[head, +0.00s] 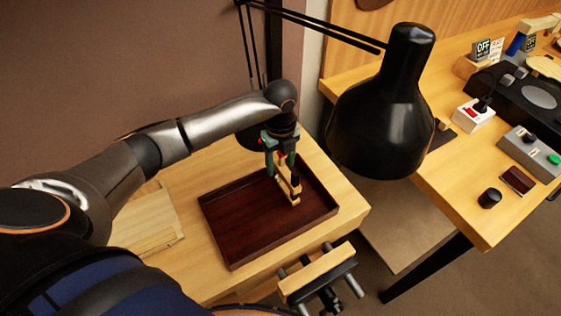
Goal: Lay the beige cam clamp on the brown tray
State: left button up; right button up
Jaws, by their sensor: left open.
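The brown tray (240,228) is a shallow, dark red-brown wooden box on the wooden bench at the centre of the head view. The beige cam clamp (295,199), with dark parts, is at the tray's right half, within its outline. My left gripper (281,172) points down over the tray, its fingers open and close around the clamp's upper end. The fingers hide part of the clamp, and I cannot tell whether they touch it. My right gripper is not in view.
A black lamp (385,115) hangs close to the right of my left gripper. Pale wooden pieces (145,222) lie left of the tray. A vise (318,270) juts from the bench's front edge. A second bench (450,180) at right holds switch boxes.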

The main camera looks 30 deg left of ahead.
pick_arm(q)
notch_tip(320, 180, up, 12)
jog(key=shift+r+b, duration=0.15)
jog(key=shift+b, duration=0.45)
